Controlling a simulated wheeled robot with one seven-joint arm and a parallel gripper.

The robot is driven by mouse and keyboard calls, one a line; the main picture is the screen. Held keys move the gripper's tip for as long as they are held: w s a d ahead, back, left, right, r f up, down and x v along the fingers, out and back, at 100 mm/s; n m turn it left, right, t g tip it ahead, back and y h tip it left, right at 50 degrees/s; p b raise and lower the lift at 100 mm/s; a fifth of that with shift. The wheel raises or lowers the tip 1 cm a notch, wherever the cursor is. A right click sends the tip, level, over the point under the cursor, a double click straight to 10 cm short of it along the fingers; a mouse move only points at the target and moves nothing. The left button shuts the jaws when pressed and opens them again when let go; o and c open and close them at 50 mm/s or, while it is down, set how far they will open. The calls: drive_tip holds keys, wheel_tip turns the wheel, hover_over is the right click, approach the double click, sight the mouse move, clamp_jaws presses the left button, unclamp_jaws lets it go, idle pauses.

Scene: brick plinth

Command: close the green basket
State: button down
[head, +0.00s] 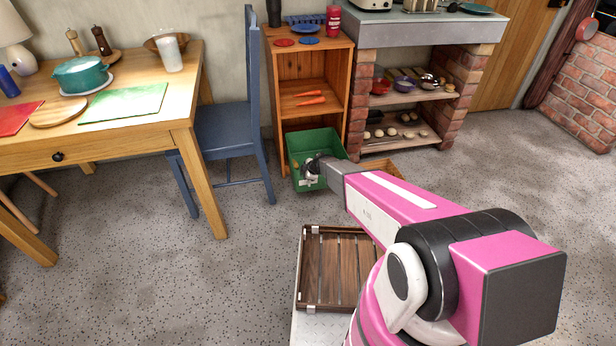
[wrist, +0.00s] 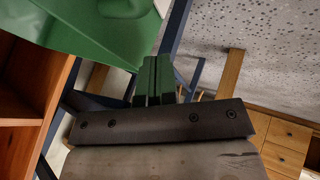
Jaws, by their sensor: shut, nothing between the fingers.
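The green basket (head: 318,143) sits at the bottom of the wooden shelf unit (head: 302,75) and sticks out at its front, with its open top showing. My gripper (head: 310,168) overlaps the basket's front part in the head view and hides some of it. In the wrist view, the basket (wrist: 112,32) fills the upper left as a smooth green surface. My gripper's fingers (wrist: 154,80) are together and empty, just beside the basket's edge there. I cannot tell whether they touch it.
A blue chair (head: 228,130) stands left of the basket, close to the wooden table (head: 150,115). The brick plinth (head: 455,95) with bowls stands to the right. A slatted dark wooden tray (head: 338,265) lies nearer to me, below the arm.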

drive_tip(key=shift+w+a, duration=0.25)
drive_tip(key=shift+w, duration=0.55)
drive_tip(key=shift+w, duration=0.1)
drive_tip(key=w+a, duration=0.3)
drive_tip(key=w, duration=0.9)
drive_tip(key=w+a, duration=0.4)
drive_tip(key=w, duration=0.9)
drive_tip(key=shift+w+a, duration=0.1)
